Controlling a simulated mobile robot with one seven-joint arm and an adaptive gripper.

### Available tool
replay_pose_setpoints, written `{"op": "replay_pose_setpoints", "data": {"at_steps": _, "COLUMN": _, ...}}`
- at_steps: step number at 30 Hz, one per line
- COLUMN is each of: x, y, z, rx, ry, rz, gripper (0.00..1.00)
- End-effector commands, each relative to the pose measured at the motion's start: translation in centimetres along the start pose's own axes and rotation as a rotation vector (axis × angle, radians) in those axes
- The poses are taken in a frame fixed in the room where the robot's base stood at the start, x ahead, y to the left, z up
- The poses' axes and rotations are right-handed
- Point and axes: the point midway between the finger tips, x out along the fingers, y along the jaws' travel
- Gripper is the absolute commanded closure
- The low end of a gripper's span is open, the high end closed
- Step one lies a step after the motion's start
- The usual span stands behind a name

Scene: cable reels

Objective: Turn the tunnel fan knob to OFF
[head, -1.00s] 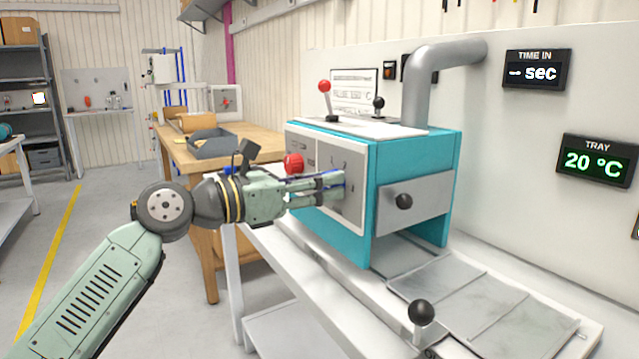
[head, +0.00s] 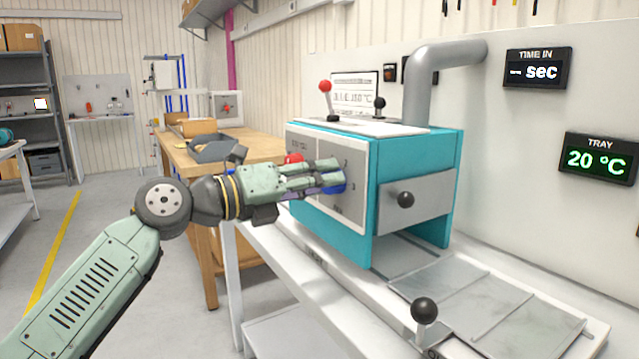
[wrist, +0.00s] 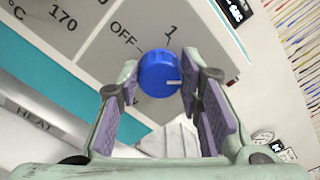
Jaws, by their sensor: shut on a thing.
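The blue tunnel fan knob (wrist: 158,70) is on the grey front panel of the teal machine. My gripper (wrist: 160,76) is shut on it, one finger on each side. The knob's white mark points to the right in the wrist view. The printed OFF label (wrist: 127,34) lies up and left of the knob, and a 1 (wrist: 170,34) lies above it. In the head view my gripper (head: 332,172) is at the panel, and the blue knob (head: 336,188) shows partly behind the fingers.
The teal machine (head: 420,160) stands on a white bench. A red knob (head: 293,158) sits just behind my gripper on the same panel. A red-balled lever (head: 325,87) and a black-balled lever (head: 379,103) stand on top. A grey bin (head: 212,148) is on the wooden table.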

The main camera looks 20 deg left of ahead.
Motion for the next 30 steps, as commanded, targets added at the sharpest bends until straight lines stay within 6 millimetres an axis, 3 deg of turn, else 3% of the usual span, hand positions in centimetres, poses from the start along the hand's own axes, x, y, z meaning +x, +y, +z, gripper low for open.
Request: {"op": "replay_pose_setpoints", "data": {"at_steps": 30, "x": -0.04, "y": 0.20, "z": -0.03, "rx": -0.968, "ry": 0.000, "rz": 0.002, "gripper": 0.95}}
